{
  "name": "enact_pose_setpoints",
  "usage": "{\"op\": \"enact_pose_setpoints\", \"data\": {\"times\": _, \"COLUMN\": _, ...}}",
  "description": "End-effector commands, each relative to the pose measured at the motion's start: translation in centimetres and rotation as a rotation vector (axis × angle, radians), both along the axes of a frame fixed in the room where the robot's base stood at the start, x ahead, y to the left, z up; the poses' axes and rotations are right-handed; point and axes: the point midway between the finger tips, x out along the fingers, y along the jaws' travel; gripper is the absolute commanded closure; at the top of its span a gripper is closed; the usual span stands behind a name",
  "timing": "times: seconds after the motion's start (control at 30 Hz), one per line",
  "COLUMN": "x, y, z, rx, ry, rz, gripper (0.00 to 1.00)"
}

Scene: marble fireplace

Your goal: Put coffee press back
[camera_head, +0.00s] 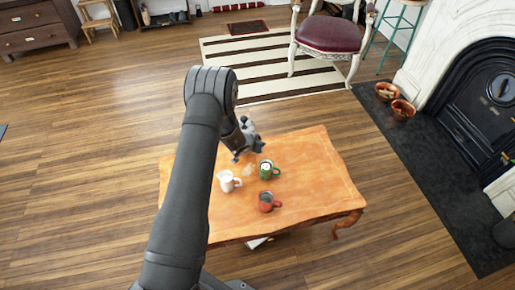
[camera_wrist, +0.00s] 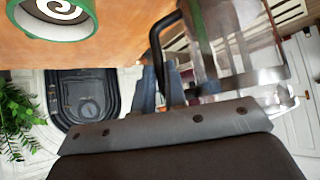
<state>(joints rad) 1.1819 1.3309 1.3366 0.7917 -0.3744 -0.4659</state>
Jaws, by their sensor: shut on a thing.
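The coffee press (camera_wrist: 232,45) is a clear glass vessel with a metal frame and a black handle, seen at the upper right of the wrist view. My gripper's fingers (camera_wrist: 161,85) are shut on the press's black handle in the wrist view. Whether the press touches the table is unclear. The orange wooden table (camera_head: 315,165) stands below my arm.
A white mug (camera_head: 227,182), a green mug (camera_head: 267,170) and a red mug (camera_head: 267,202) stand close by on the table. The table's right side is clear. A fireplace (camera_head: 480,100) and a chair (camera_head: 328,34) stand beyond.

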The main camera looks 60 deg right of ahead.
Motion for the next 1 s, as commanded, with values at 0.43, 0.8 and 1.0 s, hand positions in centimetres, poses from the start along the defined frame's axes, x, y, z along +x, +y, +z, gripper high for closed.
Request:
{"op": "enact_pose_setpoints", "data": {"times": 0.43, "x": 0.0, "y": -0.1, "z": -3.9, "rx": -0.003, "ry": -0.001, "rz": -0.001, "gripper": 1.00}}
{"op": "enact_pose_setpoints", "data": {"times": 0.8, "x": 0.0, "y": 0.0, "z": -4.2, "rx": -0.001, "ry": -0.001, "rz": -0.001, "gripper": 0.85}}
{"op": "enact_pose_setpoints", "data": {"times": 1.0, "x": 0.0, "y": 0.0, "z": -4.2, "rx": 0.000, "ry": 0.000, "rz": 0.000, "gripper": 0.67}}
